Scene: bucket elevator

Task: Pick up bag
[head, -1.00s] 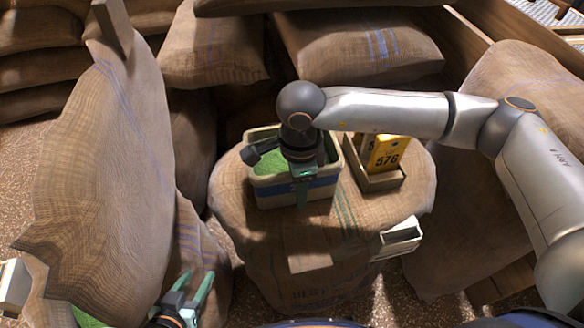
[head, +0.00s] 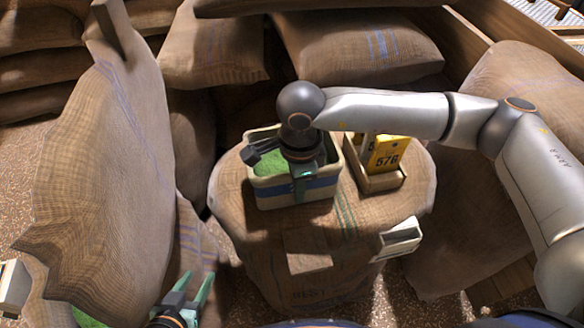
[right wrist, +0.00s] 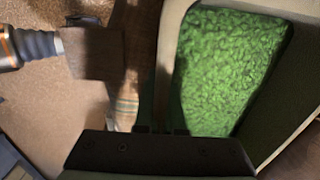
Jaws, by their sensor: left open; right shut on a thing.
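Several burlap bags show in the head view. A large upright bag (head: 110,180) stands at the left, and another bag (head: 355,48) lies at the back. A cream bin with a blue band (head: 318,190), holding green beans (head: 270,163), stands on a round burlap-covered sack (head: 240,215). My right gripper (head: 301,192) is shut on the bin's front wall; the right wrist view shows the beans (right wrist: 225,70) beside its fingers. My left gripper (head: 192,292) is open and empty at the bottom, near the large bag's lower right side. No bag is held.
A small wooden tray with yellow number cards (head: 384,154) stands right of the bin. A white scoop-like piece (head: 400,238) sits at the sack's right front edge. More bags are stacked at the back left (head: 40,65). My right arm spans the upper right.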

